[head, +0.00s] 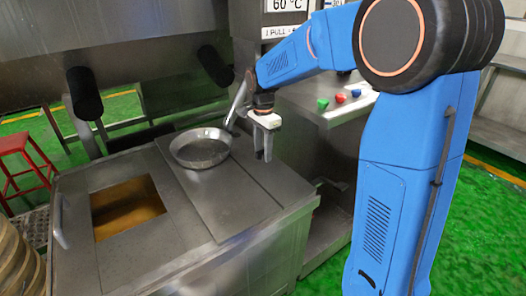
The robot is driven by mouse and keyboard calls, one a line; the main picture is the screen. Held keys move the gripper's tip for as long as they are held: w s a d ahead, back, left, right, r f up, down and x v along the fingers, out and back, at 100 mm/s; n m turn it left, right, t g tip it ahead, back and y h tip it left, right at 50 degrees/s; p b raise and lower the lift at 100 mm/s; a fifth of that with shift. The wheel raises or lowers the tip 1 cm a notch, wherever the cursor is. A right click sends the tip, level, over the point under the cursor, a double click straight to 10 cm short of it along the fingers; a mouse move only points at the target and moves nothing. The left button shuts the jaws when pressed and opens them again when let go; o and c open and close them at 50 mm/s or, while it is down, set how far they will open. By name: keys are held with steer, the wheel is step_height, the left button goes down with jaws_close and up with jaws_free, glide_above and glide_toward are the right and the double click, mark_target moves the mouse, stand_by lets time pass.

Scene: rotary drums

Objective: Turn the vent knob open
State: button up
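I cannot make out a part that is clearly the vent knob. Candidates in the head view are small coloured knobs or buttons on a steel panel: green (323,103), red (340,97) and blue (356,92). My gripper (263,155) points down over the right side of the steel worktop, to the left of these and apart from them. Its fingers are small and seen at an angle, so their gap is unclear. No held object shows between them.
A round steel pan (201,150) with a raised handle sits on the worktop (180,240), close left of my gripper. A square opening (127,207) shows amber liquid. Black handles (84,93) hang under the steel drum (110,40). A red stool (25,160) stands left.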

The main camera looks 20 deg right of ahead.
steer(key=shift+f, duration=0.25)
jaws_close()
